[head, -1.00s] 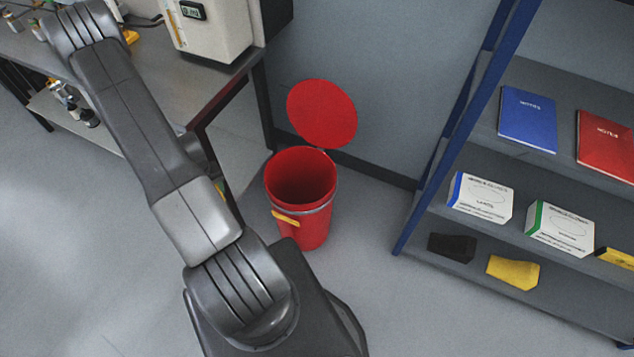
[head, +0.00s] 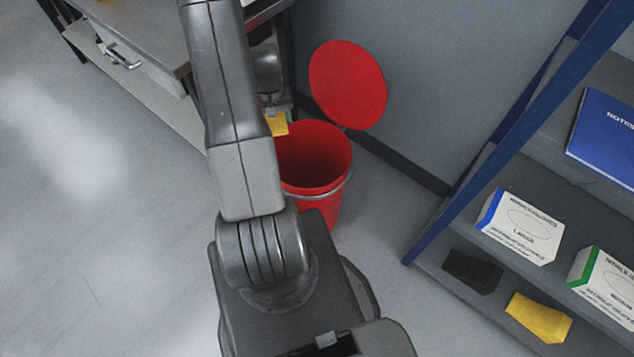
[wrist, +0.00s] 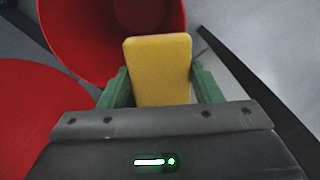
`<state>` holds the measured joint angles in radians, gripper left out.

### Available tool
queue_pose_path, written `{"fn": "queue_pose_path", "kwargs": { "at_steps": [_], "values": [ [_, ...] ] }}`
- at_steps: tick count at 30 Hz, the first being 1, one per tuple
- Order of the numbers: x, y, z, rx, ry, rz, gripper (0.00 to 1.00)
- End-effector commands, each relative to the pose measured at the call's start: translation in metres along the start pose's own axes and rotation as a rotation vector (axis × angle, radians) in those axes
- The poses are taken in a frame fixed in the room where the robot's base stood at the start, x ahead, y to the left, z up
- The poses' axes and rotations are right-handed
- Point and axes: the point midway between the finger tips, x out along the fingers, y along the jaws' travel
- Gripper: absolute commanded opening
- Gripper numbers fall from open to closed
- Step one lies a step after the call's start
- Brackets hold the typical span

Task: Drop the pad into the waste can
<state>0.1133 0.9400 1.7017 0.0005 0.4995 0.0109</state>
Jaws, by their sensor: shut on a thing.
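My gripper (wrist: 160,88) is shut on the yellow pad (wrist: 160,62), which stands up between its green fingers in the wrist view. In the head view the pad (head: 277,124) shows small at the back left of the can's rim, partly hidden by my arm. The red waste can (head: 330,204) stands open on the floor, its left side hidden behind my arm. Its round red lid (head: 347,84) is raised behind it. In the wrist view the can's mouth (wrist: 90,35) lies behind and left of the pad, and the pad overlaps its right edge.
A bench (head: 165,50) stands at the back left, close to the can. A blue-framed shelf unit (head: 505,150) on the right holds boxes (head: 520,226), a blue notebook (head: 605,137), and a black block (head: 472,270) and yellow block (head: 538,317). Floor at left is clear.

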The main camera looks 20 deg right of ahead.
Motion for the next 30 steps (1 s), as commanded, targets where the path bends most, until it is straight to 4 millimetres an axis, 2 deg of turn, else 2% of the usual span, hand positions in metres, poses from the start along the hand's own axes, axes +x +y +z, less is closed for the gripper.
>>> {"fn": "queue_pose_path", "kwargs": {
  "at_steps": [1, 18, 24, 30],
  "values": [
    [0.011, 0.009, 0.000, 0.012, 0.003, 0.000, 0.33],
    [0.031, 0.093, 0.024, 0.102, 0.002, 0.001, 0.33],
    [0.030, 0.107, 0.032, 0.117, 0.001, 0.000, 0.33],
    [0.033, 0.110, 0.034, 0.119, -0.001, 0.000, 0.33]
  ]
}}
